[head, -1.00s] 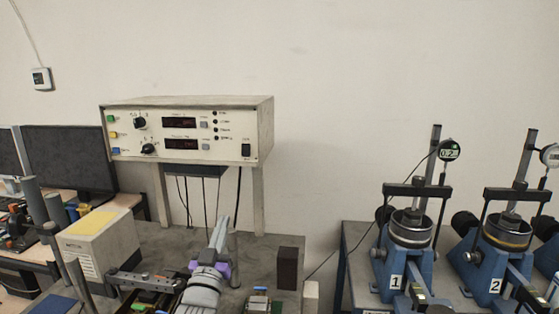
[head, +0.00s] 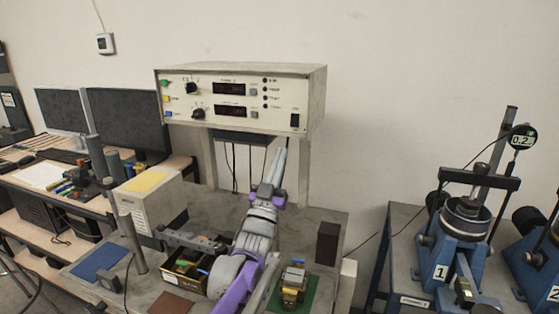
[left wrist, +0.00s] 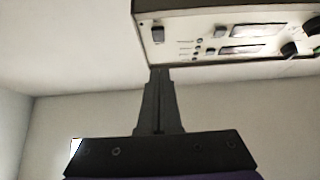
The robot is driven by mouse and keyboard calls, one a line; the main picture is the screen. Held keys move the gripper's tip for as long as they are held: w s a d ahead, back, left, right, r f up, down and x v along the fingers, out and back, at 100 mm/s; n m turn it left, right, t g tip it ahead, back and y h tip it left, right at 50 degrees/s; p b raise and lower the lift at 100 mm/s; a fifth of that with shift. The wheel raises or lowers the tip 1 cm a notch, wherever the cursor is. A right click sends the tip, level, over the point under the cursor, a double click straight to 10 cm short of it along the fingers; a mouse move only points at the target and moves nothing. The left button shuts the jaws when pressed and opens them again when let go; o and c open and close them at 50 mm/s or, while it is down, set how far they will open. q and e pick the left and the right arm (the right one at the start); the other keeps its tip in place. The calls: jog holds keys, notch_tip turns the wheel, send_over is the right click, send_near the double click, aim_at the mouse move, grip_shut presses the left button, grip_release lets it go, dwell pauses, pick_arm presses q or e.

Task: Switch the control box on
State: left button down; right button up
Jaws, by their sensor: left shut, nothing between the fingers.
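The control box (head: 240,77) is a cream case on a raised stand, with two dark displays, two black knobs and coloured buttons on its front. A black rocker switch (head: 295,121) sits at the panel's lower right; its position cannot be told. My left gripper (head: 279,158) points up below the box's right part, shut and empty, apart from the panel in the head view. In the left wrist view, the shut fingers (left wrist: 160,76) reach toward the box (left wrist: 185,5), which appears upside down, with the black switch (left wrist: 158,34) just beyond the fingertips. My right gripper is not in view.
Monitors (head: 128,122) are at left. Blue numbered test devices (head: 455,245) stand at right. Space before the panel is clear.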

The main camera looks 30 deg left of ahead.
aim_at(294, 125)
pick_arm(q)
jog(key=w+r, duration=0.1)
jog(key=w, duration=0.1)
jog(key=w+a+r+p, duration=0.1)
jog(key=w, duration=0.2)
jog(key=w+a+r, duration=0.1)
jog(key=w, duration=0.2)
jog(key=shift+r, duration=0.35)
jog(key=shift+w+f, duration=0.1)
jog(key=shift+w, duration=0.35)
jog(key=shift+w+a+p, duration=0.15)
jog(key=shift+w+p, duration=0.3)
jog(key=shift+p, duration=0.05)
jog(key=shift+f, duration=0.1)
jog(key=shift+s, duration=0.1)
